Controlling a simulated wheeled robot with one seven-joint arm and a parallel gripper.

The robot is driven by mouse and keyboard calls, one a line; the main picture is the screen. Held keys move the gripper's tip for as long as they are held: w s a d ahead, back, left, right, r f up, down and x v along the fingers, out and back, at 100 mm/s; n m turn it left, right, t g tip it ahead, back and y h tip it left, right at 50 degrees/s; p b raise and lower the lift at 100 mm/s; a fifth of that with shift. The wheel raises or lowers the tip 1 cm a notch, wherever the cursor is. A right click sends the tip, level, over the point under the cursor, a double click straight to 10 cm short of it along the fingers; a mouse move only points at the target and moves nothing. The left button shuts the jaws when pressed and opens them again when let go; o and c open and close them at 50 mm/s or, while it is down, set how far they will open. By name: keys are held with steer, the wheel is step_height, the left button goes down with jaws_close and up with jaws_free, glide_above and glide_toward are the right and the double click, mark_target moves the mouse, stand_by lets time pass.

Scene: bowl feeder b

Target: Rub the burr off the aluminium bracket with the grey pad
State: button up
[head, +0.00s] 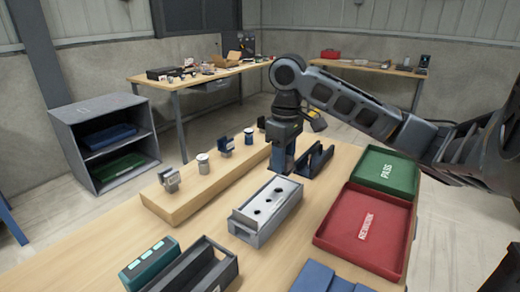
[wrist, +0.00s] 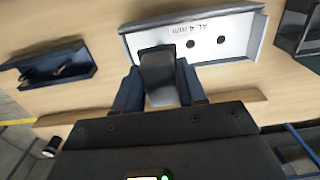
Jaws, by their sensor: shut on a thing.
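The aluminium bracket (head: 268,198) is a pale flat plate with dark holes, lying in a grey fixture (head: 257,232) on the table. In the wrist view the bracket (wrist: 220,38) is marked "AL 4 mm". My gripper (head: 281,168) points down behind the fixture's far end. In the wrist view its two blue fingers (wrist: 158,88) are shut on the grey pad (wrist: 158,72). The pad overlaps the bracket's near edge in that view; I cannot tell whether they touch. The head view does not clearly show the pad, and I cannot make out the burr.
A dark blue holder (head: 314,160) stands right of my gripper. The green PASS tray (head: 408,161) and red REWORK tray (head: 397,263) lie at the right. A wooden riser (head: 190,203) with several small parts runs at the left. A dark channel (head: 197,270) stands in front.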

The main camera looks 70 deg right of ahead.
steer(key=shift+w+d, duration=0.1)
steer(key=shift+w, duration=0.2)
steer(key=shift+s+r, duration=0.1)
steer(key=shift+f+b, duration=1.2)
steer(key=shift+f, duration=0.85)
steer(key=shift+p, duration=0.65)
